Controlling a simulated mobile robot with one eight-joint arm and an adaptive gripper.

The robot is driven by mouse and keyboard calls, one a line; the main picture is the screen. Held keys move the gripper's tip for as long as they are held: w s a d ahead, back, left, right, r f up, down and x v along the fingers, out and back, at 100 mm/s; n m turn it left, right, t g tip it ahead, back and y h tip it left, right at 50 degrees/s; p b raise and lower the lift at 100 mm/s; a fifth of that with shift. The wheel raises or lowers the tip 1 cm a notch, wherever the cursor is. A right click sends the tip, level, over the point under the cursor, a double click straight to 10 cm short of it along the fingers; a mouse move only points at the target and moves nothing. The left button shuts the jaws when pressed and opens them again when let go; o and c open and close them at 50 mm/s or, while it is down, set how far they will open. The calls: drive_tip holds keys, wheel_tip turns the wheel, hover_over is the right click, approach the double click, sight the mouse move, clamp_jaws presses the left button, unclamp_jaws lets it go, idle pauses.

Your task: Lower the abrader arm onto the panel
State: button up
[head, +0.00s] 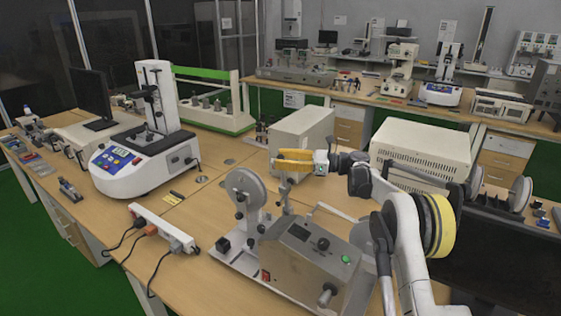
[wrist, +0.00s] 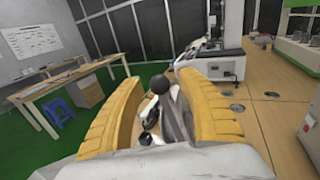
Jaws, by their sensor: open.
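The abrader (head: 308,262) stands at the front of the bench in the head view, a grey metal box with a red switch and a green button. A round grey disc (head: 245,193) stands upright at its left. A metal upright (head: 285,200) rises beside the disc; I cannot tell for sure which part is the abrader arm. My gripper (head: 279,160) is above the machine, its yellow fingers pointing left. In the wrist view the fingers (wrist: 157,78) are spread, with a black ball knob (wrist: 158,83) and metal parts showing between them. Contact is unclear. The panel is not clearly visible.
A white power strip (head: 163,228) with cords lies left of the machine. A white tester (head: 146,160) stands farther left. A pale box (head: 301,135) is behind my gripper, and a larger one (head: 425,147) is to the right.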

clamp_jaws()
drive_tip(key=shift+s+a, duration=0.1)
drive_tip(key=shift+s+a, duration=0.15)
drive_tip(key=shift+s, duration=0.1)
drive_tip(key=s+a+f+n+t+h+b, duration=0.1)
drive_tip(key=s+a+f+n+h+b, duration=0.1)
drive_tip(key=s+a+f+n, duration=0.5)
drive_tip(key=shift+s+a+f+n+h, duration=0.3)
drive_tip(key=shift+s+f+h, duration=0.6)
drive_tip(key=shift+s, duration=1.3)
drive_tip(key=shift+f, duration=0.1)
